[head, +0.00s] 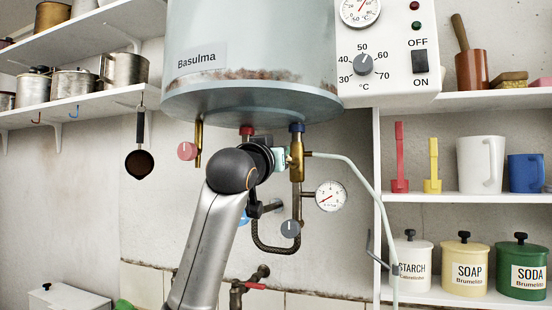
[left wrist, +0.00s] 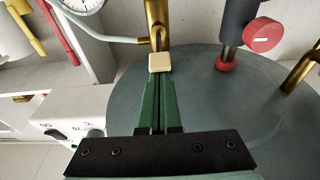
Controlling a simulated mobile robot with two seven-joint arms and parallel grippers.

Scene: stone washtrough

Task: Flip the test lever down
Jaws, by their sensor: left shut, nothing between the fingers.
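The brass safety fitting (head: 297,165) stands upright on the pipe below the boiler, with a blue collar at its top. In the left wrist view the fitting (left wrist: 157,18) is just beyond my fingertips. A small cream block, apparently the test lever's end (left wrist: 160,62), sits right at the tips; I cannot tell whether they touch it. My left gripper (left wrist: 158,78) has its green fingers closed together and empty. In the head view my arm's wrist hides most of this gripper and the lever, so the lever's angle is unclear there. My right gripper is not in view.
The boiler (head: 250,60) hangs just above my wrist. A pressure gauge (head: 331,196), a grey knob (head: 290,229) and a pale hose (head: 362,180) are close on the right. A red knob (head: 187,151) is on the left. Shelves with pots and canisters stand at both sides.

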